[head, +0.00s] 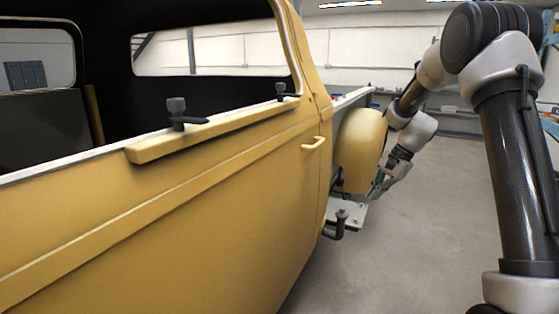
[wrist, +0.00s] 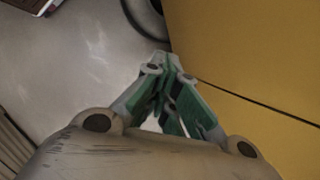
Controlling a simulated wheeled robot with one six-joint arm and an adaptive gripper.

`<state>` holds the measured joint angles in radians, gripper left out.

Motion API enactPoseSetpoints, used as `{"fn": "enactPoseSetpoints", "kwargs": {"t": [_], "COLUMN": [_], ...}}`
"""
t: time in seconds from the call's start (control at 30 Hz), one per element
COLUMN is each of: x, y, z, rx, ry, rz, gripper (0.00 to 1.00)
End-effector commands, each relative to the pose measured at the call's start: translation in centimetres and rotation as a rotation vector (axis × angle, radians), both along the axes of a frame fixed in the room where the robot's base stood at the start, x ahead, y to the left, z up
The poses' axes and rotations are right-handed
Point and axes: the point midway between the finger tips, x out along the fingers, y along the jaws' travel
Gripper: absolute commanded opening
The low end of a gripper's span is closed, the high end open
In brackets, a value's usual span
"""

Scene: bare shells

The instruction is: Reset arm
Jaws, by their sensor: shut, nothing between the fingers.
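My arm rises on the right of the head view and bends down toward the rear of a yellow vehicle shell (head: 230,200). My gripper (head: 376,190) hangs beside the shell's rounded yellow fender (head: 361,145), partly in front of it, and looks small there. In the wrist view my gripper (wrist: 168,62) has its green and grey fingers drawn together at the tips, with nothing held. A yellow panel (wrist: 250,60) with a dark seam fills the right of that view, close to the fingers. I cannot tell whether they touch it.
Two dark clamps (head: 177,108) (head: 281,88) sit along a yellow strip on the shell's side. A grey plate (head: 347,212) with a dark fitting juts out below the fender. Grey floor (head: 420,240) is open right of the shell. A dark curved part (wrist: 148,17) shows at the wrist view's top.

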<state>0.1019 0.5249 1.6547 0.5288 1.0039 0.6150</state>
Motion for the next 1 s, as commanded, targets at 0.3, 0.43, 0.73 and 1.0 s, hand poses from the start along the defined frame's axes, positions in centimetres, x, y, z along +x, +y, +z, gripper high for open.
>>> {"fn": "enactPoseSetpoints", "kwargs": {"t": [0.3, 0.43, 0.73, 1.0], "x": [-16.0, -22.7, -34.5, -36.6], "y": [-3.0, -4.2, -5.7, -5.3], "z": [7.5, 9.8, 12.1, 14.6], "rx": [-0.245, -0.343, -0.534, -0.612], "ry": [-0.150, -0.206, -0.335, -0.482], "rz": [0.574, 0.764, 0.930, 0.908], "gripper": [0.00, 0.00, 0.00, 0.00]}}
